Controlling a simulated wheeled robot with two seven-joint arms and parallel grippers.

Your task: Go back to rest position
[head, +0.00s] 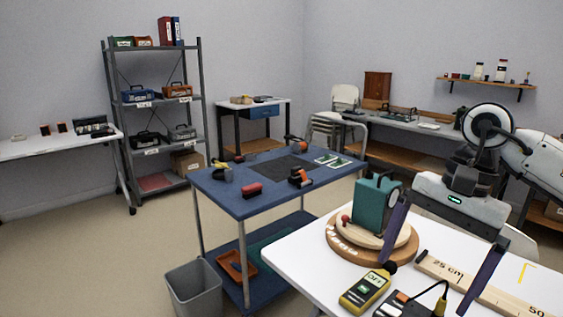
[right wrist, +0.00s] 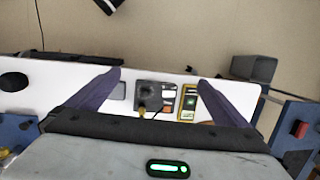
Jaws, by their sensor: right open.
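My right gripper (head: 423,285) is open above the white table (head: 300,262), its two purple fingers spread wide with nothing between them. In the right wrist view the open fingers (right wrist: 159,78) stand apart, with a black device (right wrist: 148,92) and a yellow meter (right wrist: 188,103) on the table beyond them. In the head view the meter (head: 365,291) reads OFF. A teal box (head: 371,205) stands on a round wooden turntable (head: 345,248), left of the gripper. My left gripper is not in view.
Shelves (head: 129,120) and benches line the walls. Open floor lies at left.

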